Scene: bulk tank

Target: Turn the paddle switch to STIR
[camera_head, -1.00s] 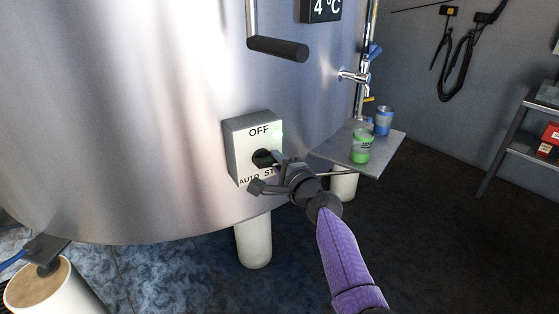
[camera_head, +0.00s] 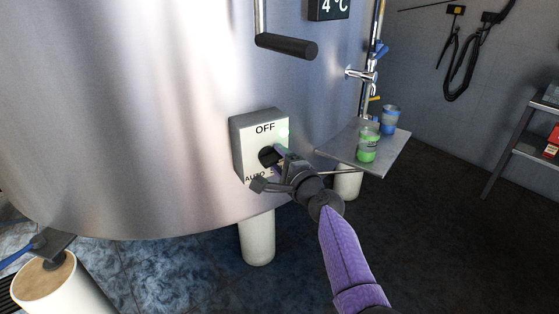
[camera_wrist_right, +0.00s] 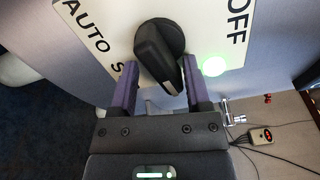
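The switch box (camera_head: 245,153) is a pale box on the steel tank, marked OFF at the top and AUTO at lower left. The STIR label is mostly hidden behind my right gripper. The black paddle switch (camera_wrist_right: 158,50) shows in the right wrist view, its narrow end lying between the fingers. A green light (camera_wrist_right: 213,66) glows on the plate between the paddle and OFF. My right gripper (camera_wrist_right: 160,88) is open around the paddle, with a gap visible on each side. It also shows in the head view (camera_head: 279,166), in front of the box. My left gripper is out of view.
A black handle (camera_head: 287,46) hangs above the box. To the right, a small shelf (camera_head: 390,153) holds a green cup (camera_head: 368,145) and a blue cup (camera_head: 390,119). A tank leg (camera_head: 256,238) stands below.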

